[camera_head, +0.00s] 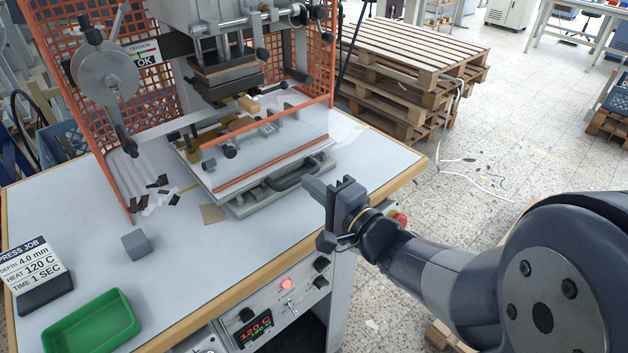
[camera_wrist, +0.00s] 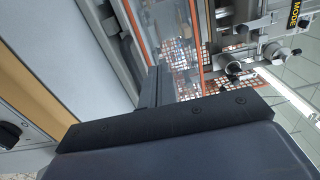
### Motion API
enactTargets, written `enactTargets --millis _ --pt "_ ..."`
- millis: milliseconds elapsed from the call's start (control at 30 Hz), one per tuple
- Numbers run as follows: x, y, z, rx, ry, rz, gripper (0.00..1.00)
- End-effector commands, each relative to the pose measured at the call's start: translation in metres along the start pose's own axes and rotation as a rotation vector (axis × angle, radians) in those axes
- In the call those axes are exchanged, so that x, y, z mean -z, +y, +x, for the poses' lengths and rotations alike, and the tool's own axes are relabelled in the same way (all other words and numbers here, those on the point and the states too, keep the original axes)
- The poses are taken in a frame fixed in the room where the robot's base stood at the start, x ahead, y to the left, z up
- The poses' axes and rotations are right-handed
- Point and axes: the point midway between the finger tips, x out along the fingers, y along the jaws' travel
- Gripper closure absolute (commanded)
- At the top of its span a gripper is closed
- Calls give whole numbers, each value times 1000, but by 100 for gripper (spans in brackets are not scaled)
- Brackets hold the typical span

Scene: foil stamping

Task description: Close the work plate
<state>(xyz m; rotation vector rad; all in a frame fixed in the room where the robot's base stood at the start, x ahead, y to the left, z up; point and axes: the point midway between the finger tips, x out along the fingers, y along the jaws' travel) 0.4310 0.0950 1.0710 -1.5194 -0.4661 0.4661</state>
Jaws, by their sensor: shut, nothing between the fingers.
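The work plate (camera_head: 245,205) is a light grey sliding plate with a dark bar handle (camera_head: 296,170) at its front edge, on the press table. It sits under and in front of the press head (camera_head: 222,72), with a clear guard framed in orange (camera_head: 270,165) above it. My gripper (camera_head: 335,192) is shut and empty, just right of and in front of the handle, apparently apart from it. In the wrist view the dark fingers (camera_wrist: 150,88) point toward the plate's front and the orange-edged guard (camera_wrist: 134,30). Whether they touch anything there is unclear.
A green tray (camera_head: 90,328), a grey cube (camera_head: 136,244) and a press job sign (camera_head: 35,268) stand at the table's left. Dark scraps lie beside the press. A control panel (camera_head: 280,310) is below the front edge. Wooden pallets (camera_head: 415,60) stand behind.

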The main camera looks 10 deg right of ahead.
Motion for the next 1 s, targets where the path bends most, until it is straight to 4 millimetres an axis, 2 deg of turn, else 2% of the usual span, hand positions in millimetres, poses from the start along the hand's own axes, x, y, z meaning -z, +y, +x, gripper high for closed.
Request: enactTargets --millis 300,500,700,1000 --pt "-1 1 64 -1 -4 0 100" --pt "-1 0 97 -1 -2 -1 100" --pt "0 0 113 0 0 -1 100" --pt "0 0 116 0 1 -1 100"
